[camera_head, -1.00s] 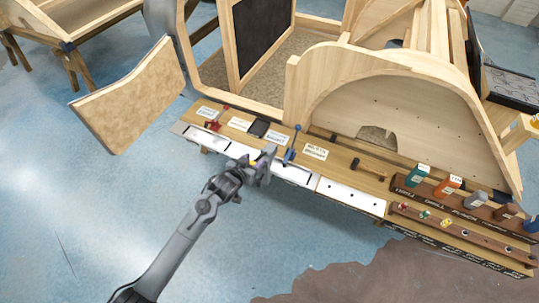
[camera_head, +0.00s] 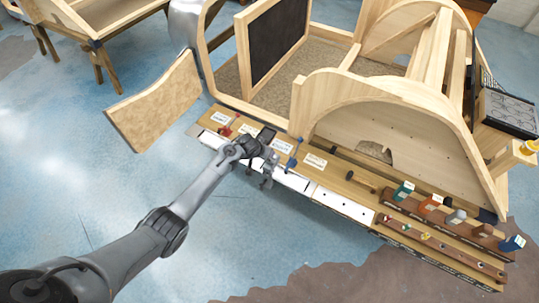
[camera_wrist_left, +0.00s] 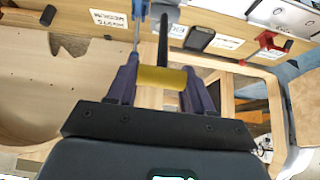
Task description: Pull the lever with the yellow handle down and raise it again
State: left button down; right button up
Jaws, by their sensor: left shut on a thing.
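The yellow handle (camera_wrist_left: 161,79) sits between the two fingers of my left gripper (camera_wrist_left: 158,82) in the left wrist view. It is on a dark lever rod (camera_wrist_left: 162,38) that runs toward the bench. My left gripper is shut on the handle. In the head view my left gripper (camera_head: 267,175) is at the front edge of the bench (camera_head: 312,170), left of the blue lever. The yellow handle is hidden or too small to make out there. My right gripper is not in view.
A blue lever (camera_head: 294,153) stands close to the right of my gripper. A red handle (camera_head: 227,130) and a black box (camera_head: 267,134) are on the bench further left. Several coloured blocks stand in a rack (camera_head: 389,197) at the right. The floor in front is clear.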

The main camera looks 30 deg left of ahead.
pick_arm(q)
jog(key=shift+w+r, duration=0.15)
jog(key=shift+w, duration=0.5)
jog(key=c, duration=0.8)
grip_release()
jog(key=shift+c, duration=0.2)
jog(key=o, duration=0.3)
jog(key=shift+w, duration=0.15)
jog(key=shift+r, duration=0.15)
jog(key=shift+s+r, duration=0.45)
jog(key=shift+r, duration=0.05)
jog(key=p+v, duration=0.1)
jog(key=v, duration=0.8)
jog(key=shift+s+r, duration=0.1)
